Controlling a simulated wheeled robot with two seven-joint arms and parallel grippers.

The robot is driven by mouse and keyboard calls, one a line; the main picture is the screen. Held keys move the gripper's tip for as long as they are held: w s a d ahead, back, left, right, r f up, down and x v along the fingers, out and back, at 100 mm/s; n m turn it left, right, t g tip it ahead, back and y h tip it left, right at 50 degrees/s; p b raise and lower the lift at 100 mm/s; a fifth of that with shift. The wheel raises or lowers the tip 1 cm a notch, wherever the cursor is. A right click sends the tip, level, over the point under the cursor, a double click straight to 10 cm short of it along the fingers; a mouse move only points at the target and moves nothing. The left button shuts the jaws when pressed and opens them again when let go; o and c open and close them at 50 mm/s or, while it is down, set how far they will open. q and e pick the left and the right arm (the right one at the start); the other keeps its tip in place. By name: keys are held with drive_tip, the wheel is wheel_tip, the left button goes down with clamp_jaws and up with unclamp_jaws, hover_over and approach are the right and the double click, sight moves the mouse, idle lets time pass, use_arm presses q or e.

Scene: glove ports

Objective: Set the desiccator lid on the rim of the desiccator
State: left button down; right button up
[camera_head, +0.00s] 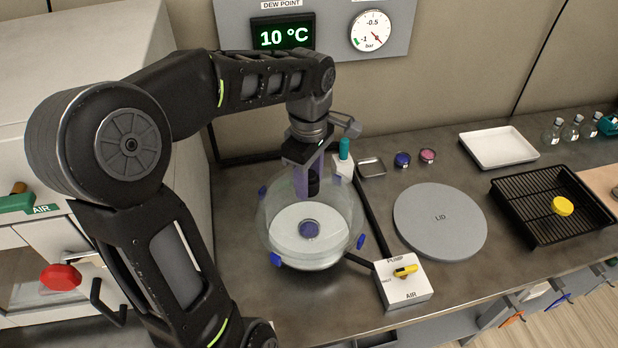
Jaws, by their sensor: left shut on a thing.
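The desiccator (268,240) is a clear round glass vessel with blue clips around it, standing on the bench left of centre. A white plate (285,238) with a dark round dish (310,229) on it shows through the glass. My left gripper (312,188) points down over the back of the desiccator. It is shut on what looks like the knob of the clear desiccator lid (285,186). The glass of lid and vessel overlap, so I cannot tell whether the lid touches the rim. My right gripper is not in view.
A grey disc marked LID (440,220) lies bare to the right. A pump/air valve box (404,281) with a yellow handle stands in front. A black rack (535,210) with a yellow cap (562,206), a white tray (499,147) and small bottles (572,128) are further right.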

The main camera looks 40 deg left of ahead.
use_arm(q)
drive_tip(key=shift+f, duration=0.15)
drive_tip(key=c, duration=0.9)
unclamp_jaws()
drive_tip(key=shift+o, duration=0.2)
